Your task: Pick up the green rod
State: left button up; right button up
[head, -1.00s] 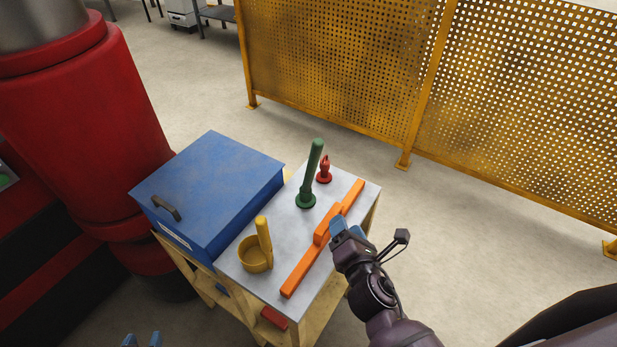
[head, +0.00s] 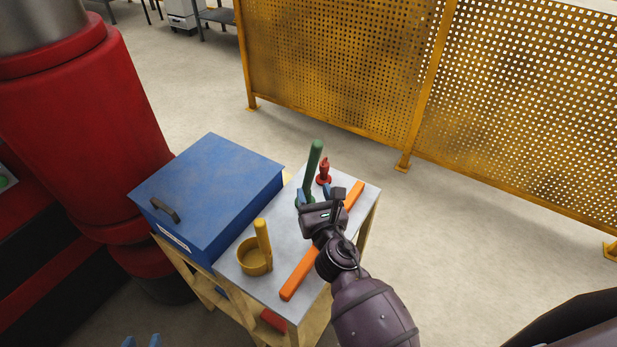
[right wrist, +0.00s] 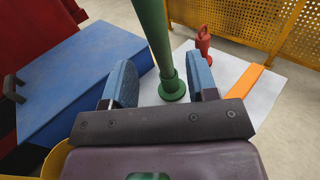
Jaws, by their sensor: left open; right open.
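The green rod (head: 314,164) stands upright on a round green base on the grey tabletop (head: 284,215). In the right wrist view the rod (right wrist: 155,40) rises beyond my right gripper, in line with the gap between its blue fingers. My right gripper (head: 315,193) is open and hides the rod's base in the head view; in the right wrist view its fingers (right wrist: 163,84) are apart with nothing held. I cannot tell whether the fingertips are beside the rod or just short of it. My left gripper (head: 141,341) is open at the bottom edge, away from the table.
A small red piece (head: 323,172) stands close behind the rod to the right. An orange bar (head: 300,275) lies along the right side, partly under my right arm. A yellow cup with a handle (head: 254,259) is at the front left. A blue box (head: 210,190) borders the left.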

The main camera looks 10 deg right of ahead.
aim_at(310, 182)
jog(key=shift+w, duration=2.8)
grip_shut()
